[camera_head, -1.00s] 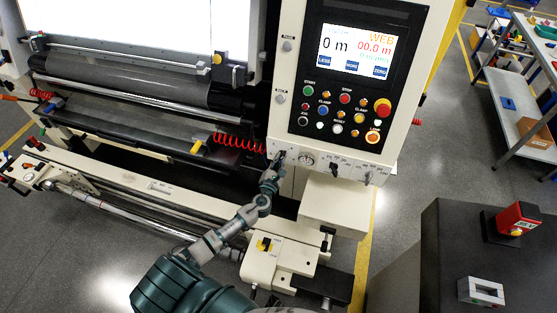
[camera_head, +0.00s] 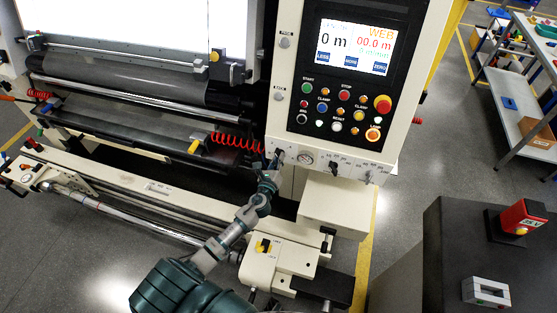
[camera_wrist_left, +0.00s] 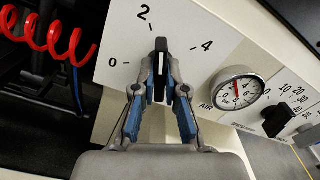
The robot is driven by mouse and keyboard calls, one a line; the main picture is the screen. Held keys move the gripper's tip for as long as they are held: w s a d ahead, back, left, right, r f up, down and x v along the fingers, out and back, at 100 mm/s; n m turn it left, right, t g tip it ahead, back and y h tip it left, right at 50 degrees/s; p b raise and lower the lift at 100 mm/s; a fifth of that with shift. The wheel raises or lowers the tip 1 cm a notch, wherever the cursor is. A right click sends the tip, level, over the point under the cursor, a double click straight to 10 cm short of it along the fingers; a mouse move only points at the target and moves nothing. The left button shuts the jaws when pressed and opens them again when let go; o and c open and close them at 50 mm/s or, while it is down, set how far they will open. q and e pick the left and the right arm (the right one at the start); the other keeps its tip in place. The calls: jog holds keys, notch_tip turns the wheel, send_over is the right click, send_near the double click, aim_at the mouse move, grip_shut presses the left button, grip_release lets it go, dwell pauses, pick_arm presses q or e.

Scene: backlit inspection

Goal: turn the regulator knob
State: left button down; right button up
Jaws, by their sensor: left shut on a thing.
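The regulator knob (camera_wrist_left: 161,46) is black with a white pointer line, on a pale panel marked 0, 2 and 4. In the left wrist view its pointer aims up, a little past the 2 on the side of the 4. My left gripper (camera_wrist_left: 161,82) has its two blue-padded fingers closed on the knob's sides. In the head view my left gripper (camera_head: 272,169) reaches up to the lower left of the control panel and hides most of the knob. A round air gauge (camera_wrist_left: 237,88) with a red needle sits right of the knob. My right gripper is out of view.
Another black knob (camera_wrist_left: 281,118) sits beyond the gauge. A coiled red hose (camera_wrist_left: 52,38) hangs left of the panel. Above are push buttons and a lit screen (camera_head: 355,47). A beige block (camera_head: 334,210) juts out below the panel.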

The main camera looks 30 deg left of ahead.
pick_arm(q)
jog(key=n, duration=1.9)
jog(key=shift+s+a+f, duration=0.15)
jog(key=shift+f, duration=0.25)
jog(key=c, duration=1.2)
grip_release()
jog(key=shift+s, duration=0.1)
jog(key=shift+a, duration=0.1)
jog(key=v, duration=1.1)
jog(key=shift+s, duration=0.4)
